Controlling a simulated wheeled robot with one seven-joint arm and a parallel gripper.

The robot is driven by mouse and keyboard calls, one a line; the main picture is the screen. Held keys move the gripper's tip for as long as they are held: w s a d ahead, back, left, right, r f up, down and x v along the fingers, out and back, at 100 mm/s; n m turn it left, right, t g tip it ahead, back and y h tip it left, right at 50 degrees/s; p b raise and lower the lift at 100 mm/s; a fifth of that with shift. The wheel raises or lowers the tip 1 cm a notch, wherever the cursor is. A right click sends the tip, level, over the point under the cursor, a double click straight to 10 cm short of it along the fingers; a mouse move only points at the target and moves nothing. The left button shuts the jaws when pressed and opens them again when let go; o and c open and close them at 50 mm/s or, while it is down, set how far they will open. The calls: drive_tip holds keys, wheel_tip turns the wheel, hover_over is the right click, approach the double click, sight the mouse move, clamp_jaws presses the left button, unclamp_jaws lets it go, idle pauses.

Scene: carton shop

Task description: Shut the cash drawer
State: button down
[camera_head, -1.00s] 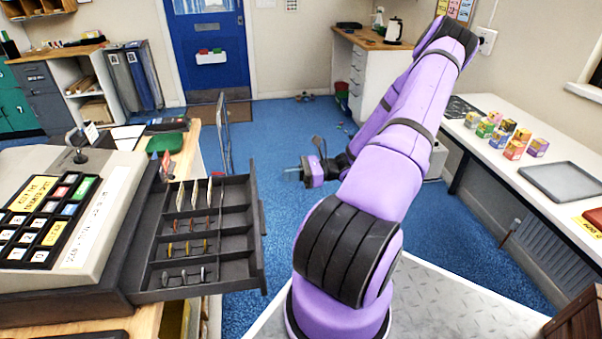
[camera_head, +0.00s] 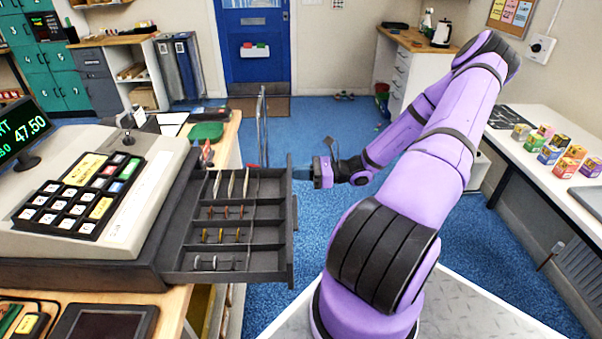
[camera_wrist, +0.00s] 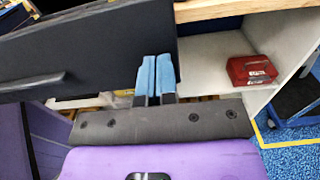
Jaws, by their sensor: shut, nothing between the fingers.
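The cash drawer (camera_head: 262,262) stands out open to the right from under the cream cash register (camera_head: 135,215). Its compartments hold notes and several coins. My gripper (camera_head: 303,174) is at the far end of the drawer's front panel, just to its right, with the fingers pointing at it. In the wrist view the black drawer front (camera_wrist: 95,45) with its bar handle (camera_wrist: 30,86) fills the upper left. The blue fingers (camera_wrist: 155,78) are together, empty, and overlap the panel's right end. I cannot tell whether they touch it.
The register stands on a wooden counter (camera_head: 172,312). A red box (camera_wrist: 250,70) sits on a white shelf under the counter. A white side table (camera_head: 528,165) with small cartons stands at right. Blue floor (camera_head: 330,120) lies clear beyond my arm.

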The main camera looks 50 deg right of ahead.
sight(208, 174)
drive_tip(key=x, duration=2.4)
drive_tip(key=shift+w+a, duration=0.25)
drive_tip(key=shift+w, duration=0.05)
drive_tip(key=shift+w+a, duration=0.45)
drive_tip(key=shift+r, duration=0.1)
